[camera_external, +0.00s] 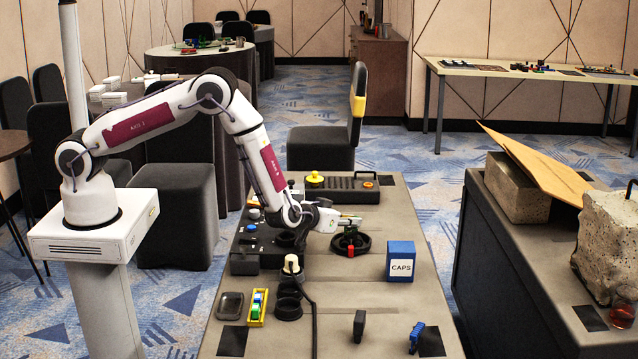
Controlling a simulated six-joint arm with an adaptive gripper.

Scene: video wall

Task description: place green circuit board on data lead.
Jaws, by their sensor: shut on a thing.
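My gripper (336,218) is above the middle of the table and points right. It is shut on a small, thin, flat piece with a green edge, the green circuit board (352,219), which sticks out past the fingertips. The fingers hide part of it.
A blue CAPS box (401,261) stands right of the coil. A black case with a yellow knob (341,188) lies behind. The table's front middle has free room.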

